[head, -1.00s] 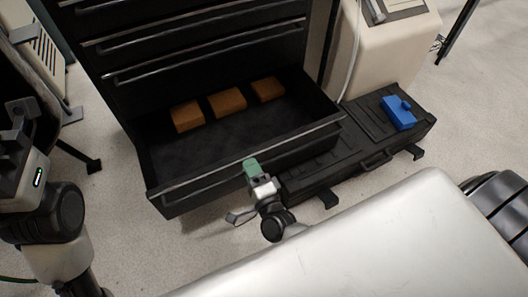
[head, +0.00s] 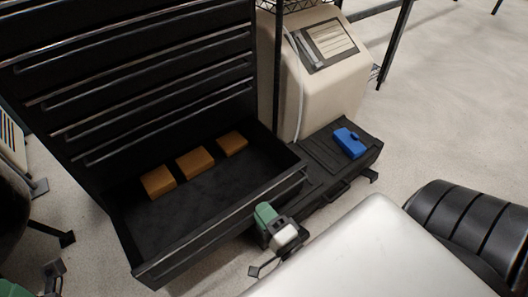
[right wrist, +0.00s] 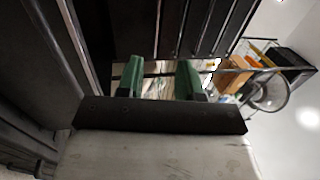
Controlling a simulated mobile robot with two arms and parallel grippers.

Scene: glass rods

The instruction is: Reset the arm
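My right gripper (head: 266,214) is at the front edge of the open black drawer (head: 218,247), near its right end. I cannot tell from the head view whether it touches the drawer. In the right wrist view its two green fingers (right wrist: 160,78) stand apart with nothing held between them. My left gripper (head: 22,287) shows only as a green piece cut off at the bottom left corner of the head view, so its opening is hidden.
Several orange-brown blocks, such as the middle one (head: 195,163), lie in the drawer of the black cabinet (head: 130,70). A black case (head: 325,170) with a blue object (head: 349,143) on it lies right of the drawer. A beige machine (head: 325,75) stands behind.

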